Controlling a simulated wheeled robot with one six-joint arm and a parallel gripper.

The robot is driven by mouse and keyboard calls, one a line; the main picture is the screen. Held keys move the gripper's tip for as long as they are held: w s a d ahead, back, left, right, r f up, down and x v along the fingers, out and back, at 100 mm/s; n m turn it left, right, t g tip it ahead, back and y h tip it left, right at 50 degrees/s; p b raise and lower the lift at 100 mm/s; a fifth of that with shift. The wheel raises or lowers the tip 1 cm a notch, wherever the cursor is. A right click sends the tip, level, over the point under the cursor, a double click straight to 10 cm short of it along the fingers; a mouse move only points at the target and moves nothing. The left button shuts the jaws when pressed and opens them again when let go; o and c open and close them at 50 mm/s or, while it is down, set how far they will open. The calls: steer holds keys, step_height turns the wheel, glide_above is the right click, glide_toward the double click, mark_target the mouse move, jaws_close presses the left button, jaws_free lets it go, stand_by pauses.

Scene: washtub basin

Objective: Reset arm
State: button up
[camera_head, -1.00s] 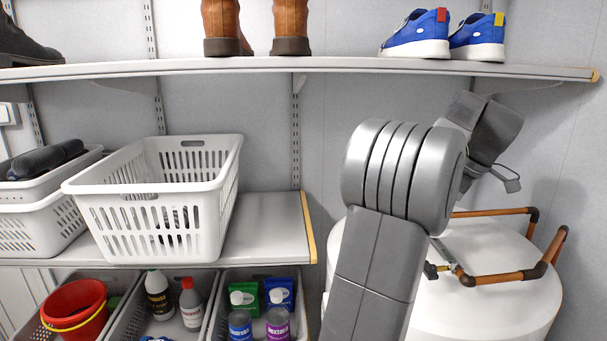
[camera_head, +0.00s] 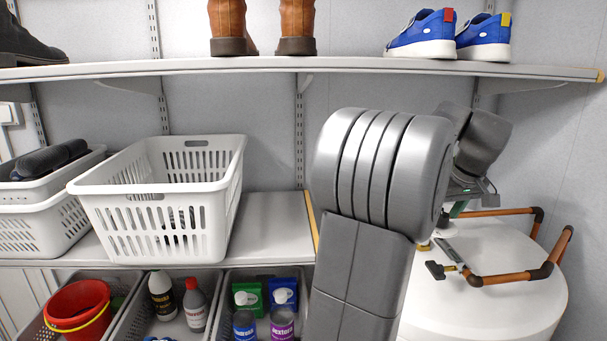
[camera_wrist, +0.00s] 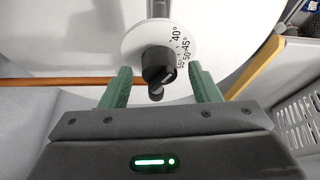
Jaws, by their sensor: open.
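My gripper (camera_wrist: 161,92) is open in the wrist view, with its two green fingers apart. A round white dial (camera_wrist: 162,42) with temperature numbers and a dark knob shows beyond and between the fingers. I cannot tell from this view how close the fingers are to it. In the head view my grey arm rises at the right of centre, and its big rounded joint hides part of the wall and the white tank (camera_head: 490,300). The fingertips are hidden there behind the arm.
Copper pipes (camera_head: 505,278) run over the tank. A shelf (camera_head: 300,66) with shoes spans above the arm. A white basket (camera_head: 160,195) stands on the lower shelf to the left, above bins with bottles and a red bucket (camera_head: 78,308). The lower shelf is bare right of the basket.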

steer(key=m, duration=0.2)
steer(key=m+h, duration=0.1)
steer(key=m, duration=0.1)
steer(key=shift+a+h+b, duration=0.15)
steer(key=shift+h+b, duration=0.15)
steer(key=shift+b, duration=0.1)
steer(key=shift+m+h+b, duration=0.7)
steer(key=shift+m+b, duration=0.25)
steer(key=shift+m, duration=0.95)
steer(key=shift+g, duration=0.3)
steer(key=shift+a+r, duration=0.1)
steer(key=shift+a, duration=0.05)
